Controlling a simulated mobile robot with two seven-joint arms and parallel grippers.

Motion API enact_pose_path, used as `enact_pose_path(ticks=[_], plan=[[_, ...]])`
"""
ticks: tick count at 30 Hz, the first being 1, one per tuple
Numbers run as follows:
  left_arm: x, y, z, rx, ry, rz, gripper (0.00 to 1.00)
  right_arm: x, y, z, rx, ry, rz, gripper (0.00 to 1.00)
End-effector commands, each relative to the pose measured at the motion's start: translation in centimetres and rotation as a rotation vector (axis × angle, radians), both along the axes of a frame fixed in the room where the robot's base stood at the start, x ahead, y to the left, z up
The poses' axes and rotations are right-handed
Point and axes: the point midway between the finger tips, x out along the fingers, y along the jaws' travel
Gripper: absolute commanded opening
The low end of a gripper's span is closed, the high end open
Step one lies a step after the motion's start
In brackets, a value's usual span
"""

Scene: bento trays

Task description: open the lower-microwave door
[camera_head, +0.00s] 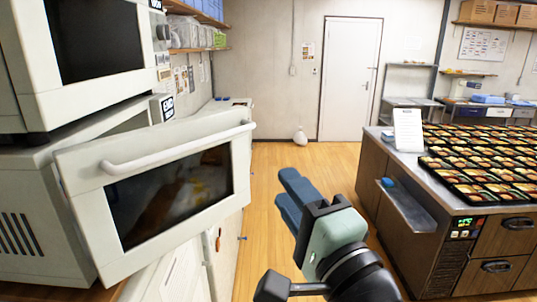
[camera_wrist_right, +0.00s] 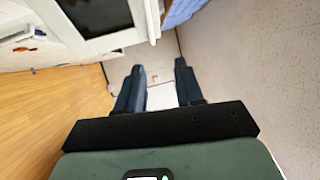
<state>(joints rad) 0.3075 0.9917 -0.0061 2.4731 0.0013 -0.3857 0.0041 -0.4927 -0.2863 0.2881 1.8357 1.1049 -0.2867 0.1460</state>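The lower microwave (camera_head: 35,205) is a white box at the left in the head view. Its door (camera_head: 85,215), with a dark window and a long white handle (camera_head: 180,150), stands out at an angle from the body, so it looks partly open. How wide the opening is behind it cannot be seen well. My right gripper (camera_head: 282,187) is to the right of the door, apart from the handle. Its two blue fingers are spread and empty, as the right wrist view also shows (camera_wrist_right: 159,66). My left gripper is not in view.
An upper microwave (camera_head: 95,40) sits above the lower one. A counter with several bento trays (camera_head: 480,172) and a white card (camera_head: 408,130) stands at the right. Wooden floor (camera_head: 300,160) lies clear between, leading to a white door (camera_head: 350,80).

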Motion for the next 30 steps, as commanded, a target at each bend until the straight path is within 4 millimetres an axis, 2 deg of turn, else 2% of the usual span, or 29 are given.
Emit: enact_pose_path(ticks=[9,15,21,28,29,30], plan=[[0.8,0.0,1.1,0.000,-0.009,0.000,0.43,6.2,2.9,1.5,0.000,0.000,0.000,0.36],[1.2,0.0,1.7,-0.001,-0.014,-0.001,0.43,8.6,3.9,2.1,0.001,-0.001,-0.001,0.36],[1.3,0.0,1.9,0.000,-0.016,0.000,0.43,9.5,4.3,2.2,0.000,-0.001,-0.002,0.36],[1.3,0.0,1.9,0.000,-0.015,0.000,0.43,9.5,4.3,2.1,0.000,-0.001,-0.002,0.36],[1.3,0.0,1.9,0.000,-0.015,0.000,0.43,9.5,4.3,2.1,0.000,-0.001,-0.002,0.30],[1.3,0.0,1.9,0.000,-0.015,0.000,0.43,9.5,4.3,2.1,0.000,-0.001,-0.002,0.17]])
